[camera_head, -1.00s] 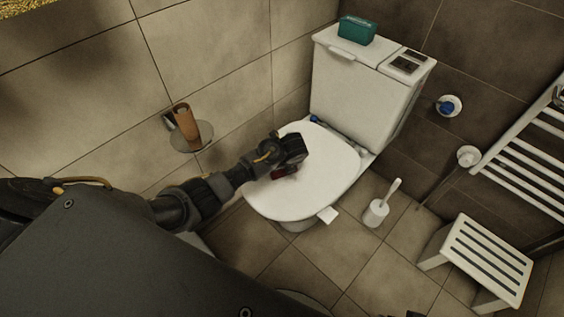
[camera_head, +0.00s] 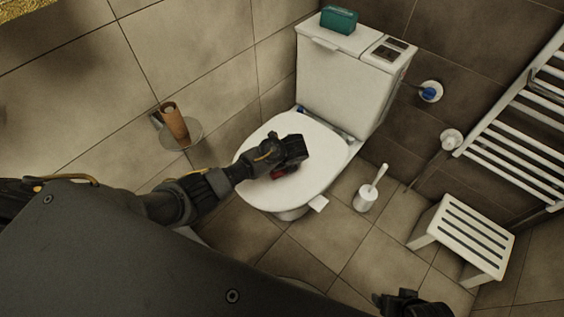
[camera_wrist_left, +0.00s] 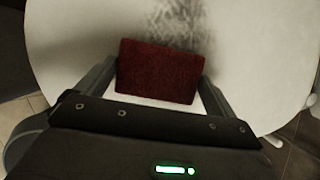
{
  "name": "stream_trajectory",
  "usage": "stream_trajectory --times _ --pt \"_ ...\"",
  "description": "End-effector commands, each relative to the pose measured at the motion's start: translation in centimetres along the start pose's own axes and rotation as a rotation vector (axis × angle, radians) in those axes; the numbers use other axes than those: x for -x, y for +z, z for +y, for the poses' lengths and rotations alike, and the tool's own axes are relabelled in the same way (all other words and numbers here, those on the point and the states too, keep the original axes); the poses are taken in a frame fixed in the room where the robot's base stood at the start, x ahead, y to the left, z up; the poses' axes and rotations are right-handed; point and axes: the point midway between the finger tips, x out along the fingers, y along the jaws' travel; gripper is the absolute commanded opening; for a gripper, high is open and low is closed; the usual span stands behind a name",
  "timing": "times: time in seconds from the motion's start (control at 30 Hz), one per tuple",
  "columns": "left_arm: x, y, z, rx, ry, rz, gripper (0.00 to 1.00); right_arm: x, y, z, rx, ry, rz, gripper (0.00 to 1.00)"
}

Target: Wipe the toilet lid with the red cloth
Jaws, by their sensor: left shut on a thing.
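The white toilet lid (camera_head: 322,165) is closed and fills much of the left wrist view (camera_wrist_left: 70,40). My left gripper (camera_head: 290,155) is over the middle of the lid, shut on the red cloth (camera_wrist_left: 160,72). The cloth is a dark red, flat rectangle between the two fingers, and a bit of its red shows under the gripper in the head view (camera_head: 279,173). It appears to lie on or just above the lid; contact cannot be told. A dark grey smudge (camera_wrist_left: 205,35) marks the lid beyond the cloth. My right gripper (camera_head: 412,303) is partly visible at the bottom edge.
The cistern (camera_head: 345,80) stands behind the lid with a green box (camera_head: 338,19) on top. A toilet brush (camera_head: 366,198) and a white slatted stool (camera_head: 465,235) stand to the right. A paper-roll holder (camera_head: 175,122) is on the left wall. Floor in front is clear.

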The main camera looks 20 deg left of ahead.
Motion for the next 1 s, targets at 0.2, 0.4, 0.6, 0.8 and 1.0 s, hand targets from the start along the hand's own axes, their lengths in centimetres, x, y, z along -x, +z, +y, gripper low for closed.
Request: stream_trajectory --times 0.2,0.4,0.6,0.8,1.0 --pt "0.3 -0.6 -0.2 -0.002 0.001 0.002 0.68 0.3 -0.1 0.0 0.0 0.0 0.0 0.81" --pt "1.0 -1.9 -0.8 -0.004 0.001 0.001 0.68 1.0 -0.3 0.0 0.0 0.0 0.0 0.81" --pt "1.4 -2.8 -1.2 -0.001 0.0 0.0 0.68 1.3 -0.4 0.0 0.0 0.0 0.0 0.81" --pt "1.1 -2.7 -1.6 0.001 -0.001 -0.001 0.68 0.9 -0.3 0.0 0.0 0.0 0.0 0.81" --pt "0.7 -2.3 -2.9 0.001 -0.002 -0.001 0.68 0.0 0.0 0.0 0.0 0.0 0.0 0.81"
